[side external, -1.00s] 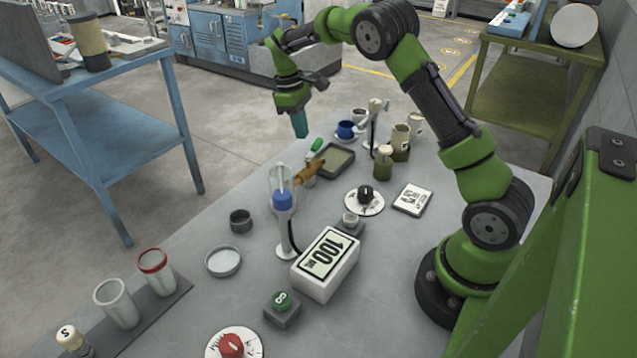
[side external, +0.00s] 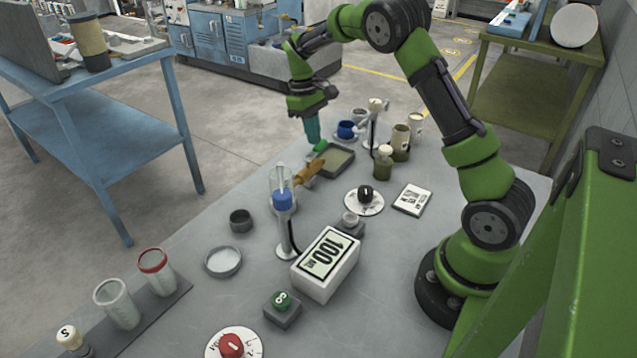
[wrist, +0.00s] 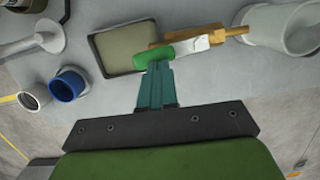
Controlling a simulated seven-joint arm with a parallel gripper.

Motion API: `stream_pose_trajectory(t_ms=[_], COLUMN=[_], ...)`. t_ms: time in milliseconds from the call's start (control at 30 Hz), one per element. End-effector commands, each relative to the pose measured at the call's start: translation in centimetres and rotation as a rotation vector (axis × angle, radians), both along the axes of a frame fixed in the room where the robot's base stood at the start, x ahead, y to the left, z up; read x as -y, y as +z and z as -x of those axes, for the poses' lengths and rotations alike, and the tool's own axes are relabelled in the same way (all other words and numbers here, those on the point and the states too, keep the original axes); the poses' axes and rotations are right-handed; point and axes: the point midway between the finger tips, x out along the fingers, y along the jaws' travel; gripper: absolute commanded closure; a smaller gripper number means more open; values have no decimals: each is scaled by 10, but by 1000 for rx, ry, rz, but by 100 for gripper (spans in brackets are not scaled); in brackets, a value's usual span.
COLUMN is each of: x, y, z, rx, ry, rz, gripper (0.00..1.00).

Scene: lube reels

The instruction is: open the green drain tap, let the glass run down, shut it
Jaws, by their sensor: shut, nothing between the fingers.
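The green tap handle (side external: 319,146) sits at the outer end of the brass drain (side external: 308,171), which juts from the side of the glass (side external: 283,188) on its stand. In the wrist view the green handle (wrist: 154,53) lies lengthwise along the brass fitting (wrist: 182,45). My gripper (side external: 314,138) points down with its teal fingers closed and empty. In the wrist view the fingertips (wrist: 157,70) are right at the handle; I cannot tell whether they touch it. Blue shows in the glass's lower part.
A shallow tray (side external: 336,160) lies under the drain. A blue cup (side external: 346,130), a small stand (side external: 373,125) and several bottles (side external: 400,140) stand to the right. A display box reading 100 (side external: 325,264) stands in front. The left table edge is clear near the handle.

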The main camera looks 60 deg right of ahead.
Motion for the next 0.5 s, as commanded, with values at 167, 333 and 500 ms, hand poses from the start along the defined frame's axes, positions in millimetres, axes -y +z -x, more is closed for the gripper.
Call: stream_pose_trajectory(t_ms=[167,333,500], x=[0,0,-3], y=[-1,-1,-1], z=[1,0,-4], rx=[-2,-2,-2], ry=[-2,-1,1], rz=[0,0,0], gripper=[100,100,100])
